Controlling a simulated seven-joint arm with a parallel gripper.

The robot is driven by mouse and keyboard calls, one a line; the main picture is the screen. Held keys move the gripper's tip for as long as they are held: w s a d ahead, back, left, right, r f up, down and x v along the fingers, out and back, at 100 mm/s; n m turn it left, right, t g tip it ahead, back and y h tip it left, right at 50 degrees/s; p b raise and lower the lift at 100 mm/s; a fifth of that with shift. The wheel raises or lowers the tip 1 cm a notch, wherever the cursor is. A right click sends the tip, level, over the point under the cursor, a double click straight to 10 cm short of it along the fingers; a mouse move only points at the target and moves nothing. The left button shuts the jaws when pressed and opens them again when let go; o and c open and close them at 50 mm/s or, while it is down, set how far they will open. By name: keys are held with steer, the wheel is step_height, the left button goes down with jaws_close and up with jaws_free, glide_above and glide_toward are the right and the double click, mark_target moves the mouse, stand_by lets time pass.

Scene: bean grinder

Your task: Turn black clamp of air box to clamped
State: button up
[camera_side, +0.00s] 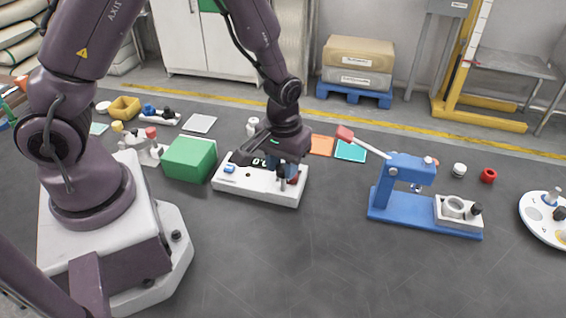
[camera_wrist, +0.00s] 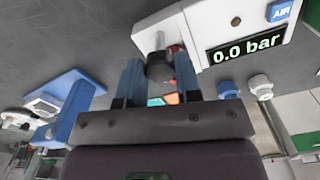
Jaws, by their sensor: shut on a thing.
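The air box (camera_side: 258,190) is a low white box on the dark floor, left of the picture's centre in the side view. It also shows at the top of the wrist view (camera_wrist: 222,18), where its display (camera_wrist: 246,47) reads 0.0 bar and a blue AIR button (camera_wrist: 283,10) sits beside it. My gripper (camera_wrist: 159,78) is over the right end of the box, its two blue fingers shut on the black clamp (camera_wrist: 158,68). A metal rod and a red part show just behind the clamp. In the side view my gripper (camera_side: 290,172) hides most of the clamp.
A green block (camera_side: 189,158) stands close left of the box. A blue press (camera_side: 402,180) with a red-tipped lever stands to the right. Orange (camera_side: 321,145) and teal (camera_side: 350,151) squares lie behind. The floor in front is clear.

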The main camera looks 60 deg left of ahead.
mark_target(282, 167)
steer(key=shift+m, duration=1.9)
steer(key=o, duration=0.9)
step_height(282, 167, up, 13)
steer(key=shift+r, duration=0.1)
steer(key=s+r+t, duration=0.2)
steer(key=s+r, duration=0.2)
steer(key=s+r+m+t, duration=0.1)
steer(key=s+r, duration=0.3)
steer(key=r, duration=0.1)
steer(key=s+a+r+m+t, duration=0.1)
steer(key=s+r+t, duration=0.1)
steer(key=s+r, duration=0.2)
steer(key=shift+s+r+t, duration=0.2)
steer(key=shift+s+t, duration=0.1)
steer(key=shift+s, duration=0.3)
